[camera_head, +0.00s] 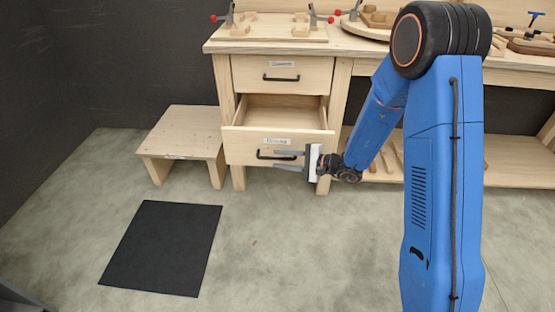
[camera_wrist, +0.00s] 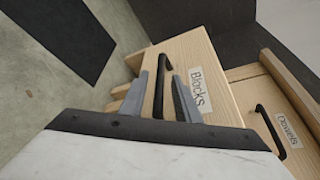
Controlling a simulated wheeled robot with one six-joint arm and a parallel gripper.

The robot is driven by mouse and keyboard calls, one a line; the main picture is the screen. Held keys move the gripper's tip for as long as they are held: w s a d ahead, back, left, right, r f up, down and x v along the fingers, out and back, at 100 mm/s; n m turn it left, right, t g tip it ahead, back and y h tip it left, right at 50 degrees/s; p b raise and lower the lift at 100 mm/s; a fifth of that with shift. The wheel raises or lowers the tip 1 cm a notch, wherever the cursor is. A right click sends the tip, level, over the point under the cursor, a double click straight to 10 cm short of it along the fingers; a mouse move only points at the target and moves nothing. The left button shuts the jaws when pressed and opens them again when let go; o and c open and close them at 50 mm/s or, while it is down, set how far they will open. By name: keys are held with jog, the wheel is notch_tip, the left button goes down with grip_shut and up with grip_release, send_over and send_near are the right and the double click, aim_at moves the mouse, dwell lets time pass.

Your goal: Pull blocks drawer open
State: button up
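The blocks drawer (camera_head: 242,146) is the lower drawer of the wooden workbench, and it stands out from the frame with its inside partly visible. In the wrist view its front carries a "Blocks" label (camera_wrist: 199,89). Its dark bar handle (camera_head: 265,155) also shows in the wrist view (camera_wrist: 159,92). My gripper (camera_head: 290,159) is at the drawer front, at the right part of the handle. Its fingers (camera_wrist: 161,92) are apart, one on each side of the handle, with gaps visible. I see no clear grip on the handle.
The upper drawer (camera_head: 283,73), labelled "Dowels" in the wrist view, is closed. A low wooden step (camera_head: 187,130) stands left of the bench, and a black mat (camera_head: 163,247) lies on the floor. Clamps and wooden parts stand on the benchtop (camera_head: 270,46). Floor before the drawer is clear.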

jog(key=v, duration=1.5)
jog(key=shift+s+d+r, duration=0.1)
jog(key=shift+d, duration=0.1)
jog(key=s+r+n+g+h, duration=0.25)
jog(key=s+r+n, duration=0.2)
jog(key=s, duration=0.55)
jog(key=s+r+n+g+h, duration=0.25)
jog(key=s+r+g, duration=0.2)
jog(key=s, duration=0.45)
jog(key=s+d+r+n+t+h, duration=0.1)
jog(key=s+d+r+t+h, duration=0.2)
jog(key=s+d, duration=0.3)
jog(key=s+d+r+n+t+h, duration=0.2)
jog(key=s+d+h, duration=0.4)
jog(key=d, duration=0.4)
notch_tip(320, 180, up, 3)
jog(key=shift+s+d+f+n+t+h, duration=0.2)
jog(key=shift+s+n+t+h, duration=0.1)
jog(key=shift+t, duration=0.3)
jog(key=shift+w, duration=0.1)
